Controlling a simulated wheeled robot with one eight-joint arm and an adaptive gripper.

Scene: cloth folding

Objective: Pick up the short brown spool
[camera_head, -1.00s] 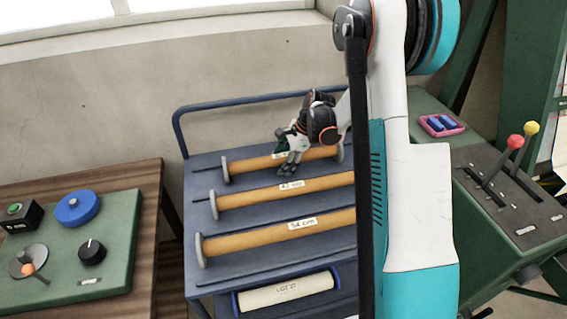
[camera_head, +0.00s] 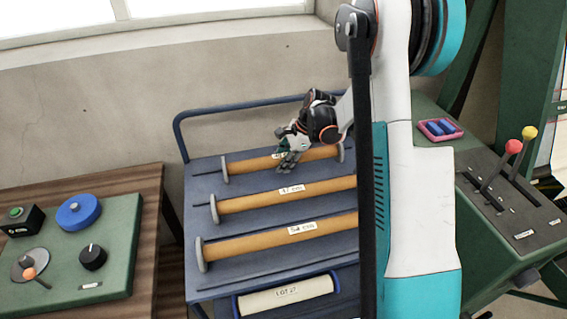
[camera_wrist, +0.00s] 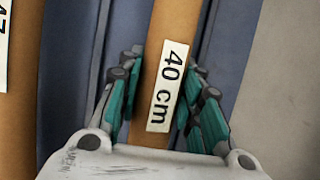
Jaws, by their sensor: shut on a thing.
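The short brown spool (camera_head: 245,164) lies on the blue cart at the back, behind two longer brown spools. It has pale end discs, and its label reads "40 cm" in the wrist view (camera_wrist: 168,88). My gripper (camera_head: 288,160) is over its middle, with the fingers down around it. In the wrist view my gripper (camera_wrist: 158,105) has its teal-padded fingers closed on both sides of the spool at the label. The spool still appears to lie at the cart top. My arm hides part of the spools' right side.
A middle spool (camera_head: 245,201) labelled 47 cm and a front spool (camera_head: 255,243) lie parallel on the blue cart (camera_head: 200,180). A cream roll (camera_head: 287,293) is below. A green control panel (camera_head: 115,240) is left; a lever console (camera_head: 510,210) and pink tray (camera_head: 441,129) are right.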

